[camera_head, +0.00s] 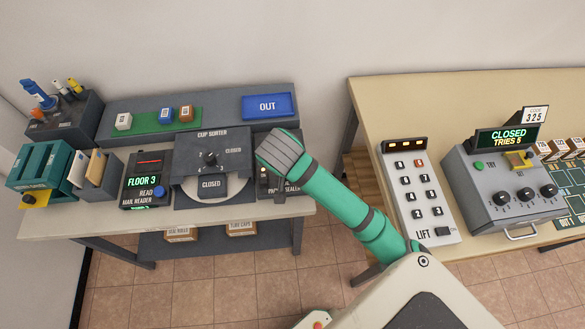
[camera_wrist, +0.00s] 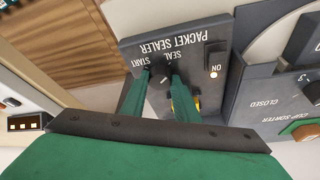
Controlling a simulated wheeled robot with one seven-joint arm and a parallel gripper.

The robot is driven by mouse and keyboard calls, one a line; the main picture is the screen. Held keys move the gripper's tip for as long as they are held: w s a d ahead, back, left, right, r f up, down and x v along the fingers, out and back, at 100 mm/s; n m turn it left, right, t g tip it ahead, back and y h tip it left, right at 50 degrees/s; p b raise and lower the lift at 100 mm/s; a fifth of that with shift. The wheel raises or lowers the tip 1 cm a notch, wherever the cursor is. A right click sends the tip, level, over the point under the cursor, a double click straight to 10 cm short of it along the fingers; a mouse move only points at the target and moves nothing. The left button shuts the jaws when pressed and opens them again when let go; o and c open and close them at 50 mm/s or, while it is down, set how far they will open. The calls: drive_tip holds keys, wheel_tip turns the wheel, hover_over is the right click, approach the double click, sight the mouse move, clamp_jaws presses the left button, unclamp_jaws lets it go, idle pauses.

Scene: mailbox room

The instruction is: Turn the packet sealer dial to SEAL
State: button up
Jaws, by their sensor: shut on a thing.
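The packet sealer (camera_wrist: 190,52) shows upside down in the wrist view, with the labels START and SEAL and a lit light beside ON. Its dark dial (camera_wrist: 160,92) sits below these labels. My gripper (camera_wrist: 160,76) has its two green fingers on either side of the dial and is shut on it. A small pale mark shows between the fingertips; which label it points to, I cannot tell. In the head view my green arm and hand cover most of the packet sealer (camera_head: 290,187), and the fingers are hidden.
The cup sorter (camera_head: 211,160) stands directly left of the sealer, with the mail reader (camera_head: 147,180) beyond it. A blue OUT tray (camera_head: 268,105) lies behind. The lift panel (camera_head: 417,190) is on the separate right table, across a gap.

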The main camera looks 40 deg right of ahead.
idle(0.4)
drive_tip(key=o, duration=1.1)
drive_tip(key=shift+c, duration=0.2)
drive_tip(key=shift+n, duration=0.4)
